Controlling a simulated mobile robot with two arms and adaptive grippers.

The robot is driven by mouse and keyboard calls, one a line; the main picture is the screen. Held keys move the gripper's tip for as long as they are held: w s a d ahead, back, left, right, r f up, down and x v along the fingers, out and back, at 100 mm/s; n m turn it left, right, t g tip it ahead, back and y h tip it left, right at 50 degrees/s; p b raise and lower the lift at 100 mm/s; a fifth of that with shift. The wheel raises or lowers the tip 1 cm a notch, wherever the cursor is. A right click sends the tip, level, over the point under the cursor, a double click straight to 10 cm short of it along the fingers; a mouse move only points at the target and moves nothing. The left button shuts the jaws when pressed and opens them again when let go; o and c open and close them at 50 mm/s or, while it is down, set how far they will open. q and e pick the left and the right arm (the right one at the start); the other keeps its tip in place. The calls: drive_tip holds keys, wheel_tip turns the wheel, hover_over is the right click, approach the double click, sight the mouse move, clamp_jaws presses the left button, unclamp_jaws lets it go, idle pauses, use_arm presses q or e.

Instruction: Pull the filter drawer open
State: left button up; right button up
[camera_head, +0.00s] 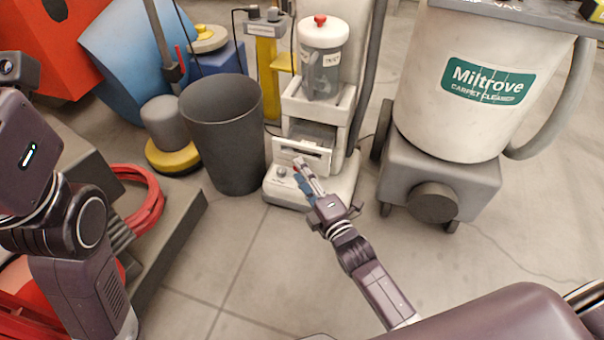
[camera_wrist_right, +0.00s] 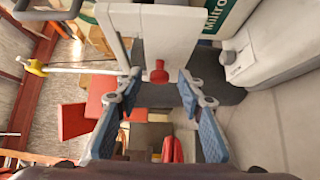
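The white upright machine (camera_head: 340,180) stands on the floor in the middle of the head view. A white panel low on its front, which looks like the filter drawer (camera_head: 318,156), sits under a dark recess. My right gripper (camera_head: 300,175) is in front of this panel and partly covers it. In the right wrist view, my right gripper (camera_wrist_right: 157,95) is open, its blue-padded fingers apart. A red knob (camera_wrist_right: 158,72) shows between and beyond the fingertips against a white panel (camera_wrist_right: 165,35); I see no contact. My left arm is at the left edge; its fingers are not visible.
A dark grey bin (camera_head: 225,135) stands just left of the machine. A Miltrove carpet cleaner (camera_head: 450,120) stands to its right. A clear canister (camera_head: 322,70) with a red-topped lid sits on the machine. The floor in front is mostly clear.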

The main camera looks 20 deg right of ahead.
drive_tip(key=shift+s, duration=0.1)
drive_tip(key=s+d, duration=0.2)
drive_tip(key=s, duration=0.9)
drive_tip(key=shift+s+d, duration=0.15)
drive_tip(key=shift+s, duration=0.15)
